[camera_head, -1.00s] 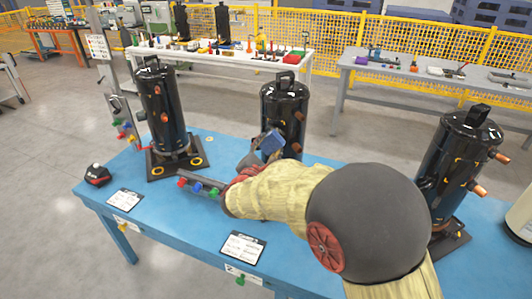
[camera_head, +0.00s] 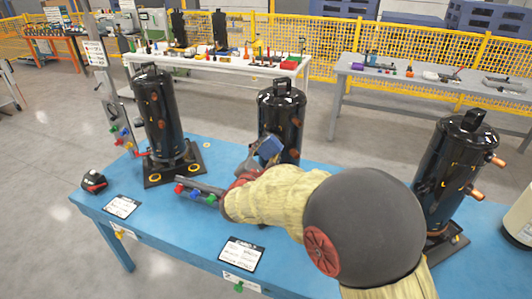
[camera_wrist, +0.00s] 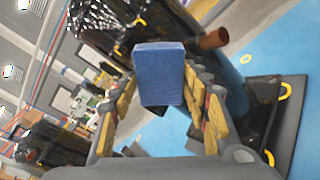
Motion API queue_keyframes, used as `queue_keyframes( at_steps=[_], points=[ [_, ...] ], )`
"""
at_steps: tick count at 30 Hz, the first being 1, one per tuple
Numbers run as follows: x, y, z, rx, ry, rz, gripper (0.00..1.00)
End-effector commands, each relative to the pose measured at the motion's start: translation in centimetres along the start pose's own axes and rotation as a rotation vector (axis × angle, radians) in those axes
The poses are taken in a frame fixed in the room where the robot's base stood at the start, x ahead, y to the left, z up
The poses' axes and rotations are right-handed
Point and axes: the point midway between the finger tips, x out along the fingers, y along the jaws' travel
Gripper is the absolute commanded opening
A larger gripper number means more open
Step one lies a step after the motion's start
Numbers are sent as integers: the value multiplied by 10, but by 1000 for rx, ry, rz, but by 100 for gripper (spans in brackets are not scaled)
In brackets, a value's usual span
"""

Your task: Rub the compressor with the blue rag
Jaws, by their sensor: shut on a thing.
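My gripper (camera_head: 258,158) is shut on the blue rag (camera_head: 271,147), a folded blue pad. In the wrist view the rag (camera_wrist: 159,78) sits between the two yellow-padded fingers. The middle black compressor (camera_head: 280,108) stands upright on the table, with a handle on top and a copper stub on its side. The rag is in front of its lower body; I cannot tell whether they touch. In the wrist view the dark compressor (camera_wrist: 118,25) lies behind the rag. My arm hides part of the table in front of the middle compressor.
Other black compressors stand at the left (camera_head: 160,112) and right (camera_head: 452,170) of the blue table (camera_head: 165,228). A rail with coloured knobs (camera_head: 197,193) lies beside my gripper. Label cards and a red-black device (camera_head: 94,181) lie along the front left.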

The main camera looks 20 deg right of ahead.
Motion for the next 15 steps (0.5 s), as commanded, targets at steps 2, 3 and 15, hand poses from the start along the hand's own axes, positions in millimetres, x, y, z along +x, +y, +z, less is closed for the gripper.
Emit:
queue_keyframes(
  at_steps=[2, 3, 15],
  points=[
    [2, 0, 0, 0, 0, 0, 26],
    [2, 0, 0, 0, 0, 0, 26],
    [10, 0, 2, 1, 0, 0, 26]
  ],
)
